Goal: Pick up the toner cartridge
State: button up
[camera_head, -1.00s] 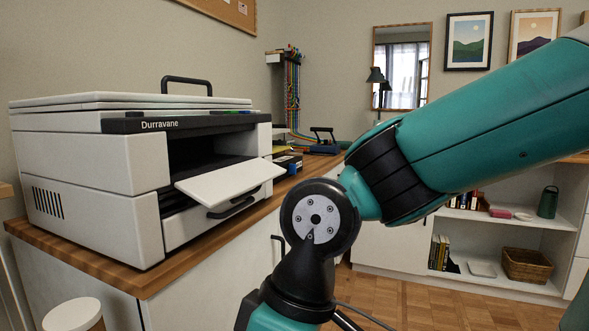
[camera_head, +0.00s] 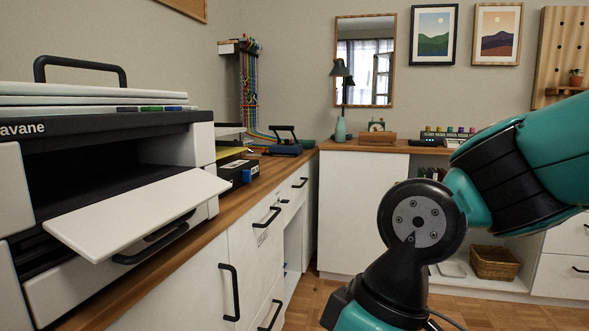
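I cannot make out a toner cartridge for certain. The white printer (camera_head: 110,125) stands at the left with its front open. Its white flap (camera_head: 140,213) is folded down, and the opening above it is dark with no cartridge discernible inside. A dark box with a blue patch (camera_head: 238,172) lies on the wooden counter beyond the printer; I cannot tell what it is. My teal and black arm fills the right side, but my gripper is out of the picture.
The wooden counter (camera_head: 195,247) runs from the printer to the back corner, above white drawers with black handles (camera_head: 268,216). A blue-black device (camera_head: 284,145) stands near the corner. A lamp (camera_head: 340,100) and mirror are at the back. Wooden floor shows between the cabinets.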

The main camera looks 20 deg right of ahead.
aim_at(238, 172)
jog(key=z, duration=0.55)
jog(key=i, duration=1.25)
